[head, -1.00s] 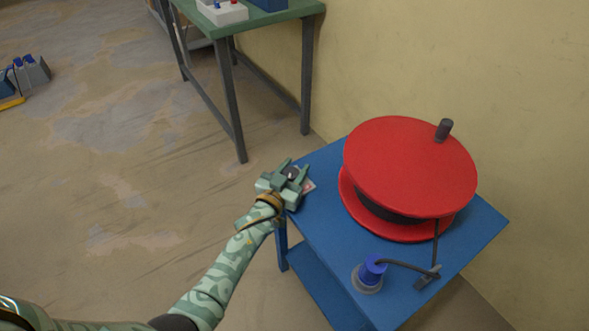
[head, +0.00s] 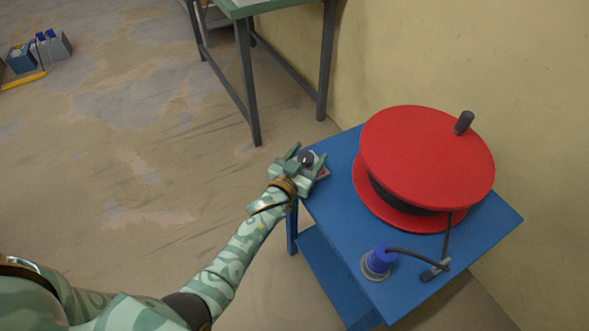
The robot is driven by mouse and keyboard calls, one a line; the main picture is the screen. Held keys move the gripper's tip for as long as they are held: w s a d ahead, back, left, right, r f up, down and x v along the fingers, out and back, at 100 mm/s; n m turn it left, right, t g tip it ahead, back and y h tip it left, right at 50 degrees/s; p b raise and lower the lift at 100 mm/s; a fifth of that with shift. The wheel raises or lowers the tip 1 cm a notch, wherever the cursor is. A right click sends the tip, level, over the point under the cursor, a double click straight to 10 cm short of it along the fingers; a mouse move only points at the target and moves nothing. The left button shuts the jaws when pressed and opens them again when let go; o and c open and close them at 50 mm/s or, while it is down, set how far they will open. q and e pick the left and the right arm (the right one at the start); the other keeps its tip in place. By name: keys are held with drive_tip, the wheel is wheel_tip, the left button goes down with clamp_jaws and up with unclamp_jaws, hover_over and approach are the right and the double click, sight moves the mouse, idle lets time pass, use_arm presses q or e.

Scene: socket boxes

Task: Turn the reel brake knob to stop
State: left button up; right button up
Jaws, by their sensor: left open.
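The cable reel (head: 425,160) is red with a dark drum and stands on a blue table. A small dark knob (head: 306,158), which looks like the brake knob, is at the table's left corner, on a plate (head: 323,173) with a reddish patch. My left gripper (head: 308,156) is open over that corner, with the knob between its fingers. I cannot tell whether the fingers touch it. The gripper hides most of the plate, and the knob's setting cannot be read. My right gripper is out of view.
The blue table (head: 335,220) also carries a blue plug (head: 379,260) with a dark cable to a small grey clamp (head: 436,269). A dark crank handle (head: 464,123) stands up from the reel. A green table (head: 262,7) is behind. Grey-blue boxes (head: 50,46) lie on the floor far left.

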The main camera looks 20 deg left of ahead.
use_arm(q)
drive_tip(key=s+a+p, duration=0.2)
drive_tip(key=s+p, duration=0.2)
drive_tip(key=s, duration=1.1)
drive_tip(key=shift+s+p, duration=0.3)
drive_tip(key=shift+p, duration=0.1)
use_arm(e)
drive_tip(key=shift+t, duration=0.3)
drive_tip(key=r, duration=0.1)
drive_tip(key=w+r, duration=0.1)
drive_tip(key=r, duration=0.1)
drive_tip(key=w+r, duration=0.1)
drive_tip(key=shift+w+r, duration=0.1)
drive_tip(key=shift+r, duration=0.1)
